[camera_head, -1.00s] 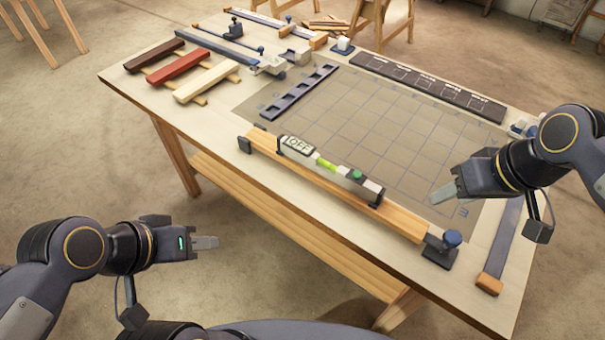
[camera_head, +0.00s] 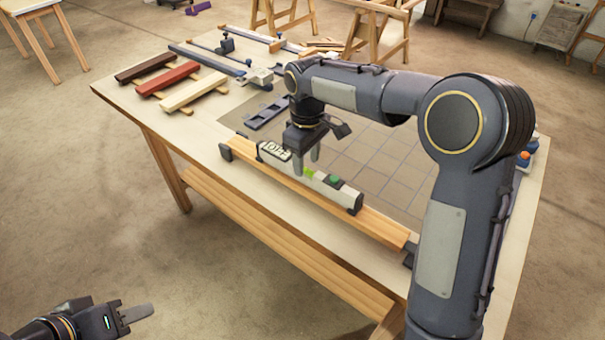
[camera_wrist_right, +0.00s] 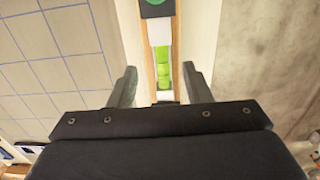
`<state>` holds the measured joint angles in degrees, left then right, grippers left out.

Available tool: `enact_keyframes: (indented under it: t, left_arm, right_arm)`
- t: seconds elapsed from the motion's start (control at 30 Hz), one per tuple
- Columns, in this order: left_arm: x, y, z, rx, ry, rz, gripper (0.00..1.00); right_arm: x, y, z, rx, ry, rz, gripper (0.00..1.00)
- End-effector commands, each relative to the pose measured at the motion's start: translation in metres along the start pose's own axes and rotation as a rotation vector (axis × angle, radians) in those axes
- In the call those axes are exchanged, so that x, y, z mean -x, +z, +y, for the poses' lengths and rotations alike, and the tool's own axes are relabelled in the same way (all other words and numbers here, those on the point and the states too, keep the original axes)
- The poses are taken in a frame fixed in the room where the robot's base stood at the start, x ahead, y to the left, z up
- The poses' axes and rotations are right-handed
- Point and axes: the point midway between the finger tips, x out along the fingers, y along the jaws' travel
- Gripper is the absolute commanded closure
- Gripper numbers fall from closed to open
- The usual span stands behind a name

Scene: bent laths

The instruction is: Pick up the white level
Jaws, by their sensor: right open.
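The white level (camera_head: 332,186), with a green vial, a green button and a marked label, lies on a long wooden lath (camera_head: 240,151) near the table's front edge. My right gripper (camera_head: 307,160) points down over the level's middle and hides part of it. In the right wrist view, the level (camera_wrist_right: 162,35) and its green vial show between the two open fingers of my right gripper (camera_wrist_right: 160,85), with nothing held. My left gripper (camera_head: 138,312) is low at the left, away from the table; whether its fingers are apart is unclear.
Brown, red and cream bars (camera_head: 195,92) lie on strips at the table's far left. A dark slotted holder (camera_head: 266,113) lies on the grid mat (camera_head: 345,165) behind the level. My right arm covers the table's right side.

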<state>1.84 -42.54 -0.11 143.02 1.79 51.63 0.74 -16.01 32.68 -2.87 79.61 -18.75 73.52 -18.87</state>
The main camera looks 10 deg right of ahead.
Motion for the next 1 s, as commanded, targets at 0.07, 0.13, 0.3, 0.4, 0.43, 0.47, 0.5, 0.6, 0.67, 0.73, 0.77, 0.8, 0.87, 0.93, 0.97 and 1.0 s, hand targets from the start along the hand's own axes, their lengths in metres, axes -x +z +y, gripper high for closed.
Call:
enact_keyframes:
  t: [0.07, 0.13, 0.3, 0.4, 0.43, 0.47, 0.5, 0.6, 0.67, 0.73, 0.77, 0.8, 0.87, 0.93, 0.97, 1.0]
  left_arm:
    - [0.001, 0.000, 0.000, 0.000, 0.000, 0.000, 0.64]
    - [0.001, 0.000, 0.000, 0.000, 0.000, 0.000, 0.64]
    - [0.001, 0.000, 0.000, 0.000, 0.000, 0.000, 0.64]
    - [0.001, 0.000, 0.000, 0.000, 0.000, 0.000, 0.64]
    - [0.001, 0.000, 0.000, 0.000, 0.000, 0.000, 0.64]
    - [0.001, 0.000, 0.000, 0.000, 0.000, 0.000, 0.64]
    - [0.001, 0.000, 0.000, 0.000, 0.000, 0.000, 0.64]
    - [0.001, 0.000, 0.000, 0.000, 0.000, 0.000, 0.64]
    - [0.001, 0.000, 0.000, 0.000, 0.000, 0.000, 0.64]
    - [0.001, 0.000, 0.000, 0.000, 0.000, 0.000, 0.64]
    - [0.001, 0.000, 0.000, 0.000, 0.000, 0.000, 0.64]
    - [0.001, 0.000, 0.000, 0.000, 0.000, 0.000, 0.64]
    - [0.001, 0.000, 0.000, 0.000, 0.000, 0.000, 0.64]
    - [0.001, 0.000, 0.000, 0.000, 0.000, 0.000, 0.64]
    - [0.001, 0.000, 0.000, 0.000, 0.000, 0.000, 0.64]
    - [0.001, 0.000, 0.000, 0.000, 0.000, 0.000, 0.64]
  right_arm:
    - [-0.013, -0.001, -0.004, 0.001, -0.001, -0.003, 0.55]
    - [-0.024, -0.001, -0.004, -0.001, -0.001, -0.003, 0.55]
    - [-0.035, -0.001, -0.004, -0.001, 0.000, 0.000, 0.55]
    - [-0.035, -0.001, -0.004, -0.001, 0.000, 0.001, 0.55]
    - [-0.035, -0.001, -0.004, -0.001, 0.000, 0.001, 0.55]
    - [-0.035, -0.001, -0.004, -0.001, 0.000, 0.001, 0.55]
    - [-0.035, -0.001, -0.003, -0.001, 0.000, 0.001, 0.55]
    - [-0.035, -0.001, -0.003, -0.001, 0.000, 0.001, 0.68]
    - [-0.035, -0.001, -0.003, -0.001, 0.000, 0.001, 0.76]
    - [-0.035, -0.001, -0.003, -0.001, 0.000, 0.001, 0.85]
    - [-0.035, -0.001, -0.003, -0.001, 0.000, 0.001, 0.89]
    - [-0.035, -0.001, -0.004, -0.001, 0.000, 0.001, 0.95]
    - [-0.035, -0.001, -0.003, -0.001, 0.000, 0.001, 1.00]
    - [-0.035, -0.001, -0.003, -0.001, 0.000, 0.001, 1.00]
    - [-0.034, -0.001, -0.003, -0.001, 0.000, 0.002, 1.00]
    - [-0.034, -0.001, -0.003, -0.001, 0.000, 0.002, 1.00]
